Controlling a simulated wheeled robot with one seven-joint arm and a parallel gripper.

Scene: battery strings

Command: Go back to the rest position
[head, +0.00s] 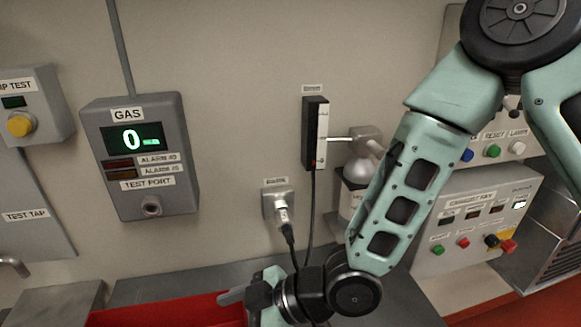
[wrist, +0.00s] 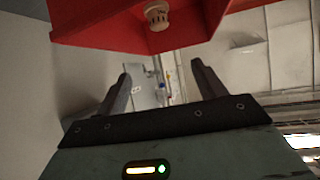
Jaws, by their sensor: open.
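My gripper (wrist: 162,80) is open in the wrist view, its two dark fingers apart with nothing between them. In the head view my gripper (head: 232,297) is at the bottom centre, beside the red tray (head: 165,316) on the grey bench, and its fingers are partly hidden. My arm reaches down from the upper right, across the wall panels. In the wrist view a red surface (wrist: 105,28) fills the top, with a small cream round part (wrist: 157,15) against it.
The grey gas panel (head: 145,190) on the wall reads 0. A black upright gauge (head: 309,135) and a socket with a plugged cable (head: 281,212) are right of it. The exhaust panel (head: 480,220) is partly behind my arm. A pipe tap (head: 15,265) juts out at left.

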